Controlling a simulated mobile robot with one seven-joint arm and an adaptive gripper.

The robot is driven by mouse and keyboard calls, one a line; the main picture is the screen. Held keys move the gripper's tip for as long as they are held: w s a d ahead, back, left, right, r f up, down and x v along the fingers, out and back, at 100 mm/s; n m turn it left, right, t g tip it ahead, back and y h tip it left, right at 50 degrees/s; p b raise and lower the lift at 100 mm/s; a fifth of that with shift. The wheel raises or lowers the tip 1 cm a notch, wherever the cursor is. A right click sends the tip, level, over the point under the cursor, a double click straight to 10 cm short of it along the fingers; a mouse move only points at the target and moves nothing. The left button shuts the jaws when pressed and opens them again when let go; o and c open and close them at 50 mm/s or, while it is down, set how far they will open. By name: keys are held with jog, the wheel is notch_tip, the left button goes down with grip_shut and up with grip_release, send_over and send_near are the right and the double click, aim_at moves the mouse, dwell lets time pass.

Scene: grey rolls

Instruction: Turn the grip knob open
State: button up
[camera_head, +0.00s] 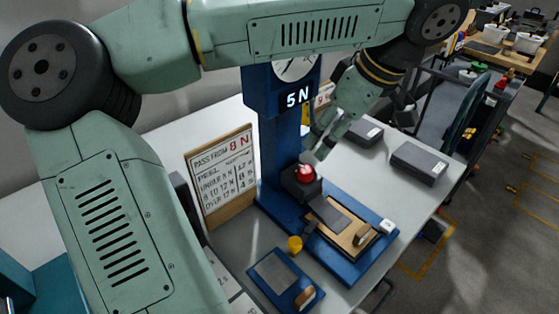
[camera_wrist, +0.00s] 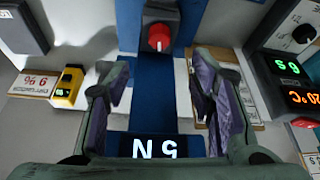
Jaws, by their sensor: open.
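The red grip knob (camera_head: 305,173) sits on a dark clamp block (camera_head: 299,188) on the blue test stand (camera_head: 279,150). In the wrist view the knob (camera_wrist: 159,37) shows at the top middle, with a pale mark on its face. My gripper (camera_head: 316,146) is open and empty, close above the knob in the head view. In the wrist view its two fingers (camera_wrist: 162,85) stand wide apart, and the knob shows beyond them. I cannot tell from the frames whether a finger touches the knob. A display (camera_head: 296,98) on the stand reads 5 N.
A grey strip and wooden plate (camera_head: 345,236) lie on the stand's blue base. A sign board (camera_head: 221,176) reads PASS FROM 8 N. Dark boxes (camera_head: 419,163) lie at right.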

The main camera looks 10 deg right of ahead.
aim_at(306, 169)
jog(key=p+x, duration=0.1)
jog(key=x, duration=0.9)
jog(key=shift+f+p, duration=0.35)
jog(key=shift+p, duration=0.05)
jog(key=shift+c, duration=0.5)
jog(key=c, duration=1.1)
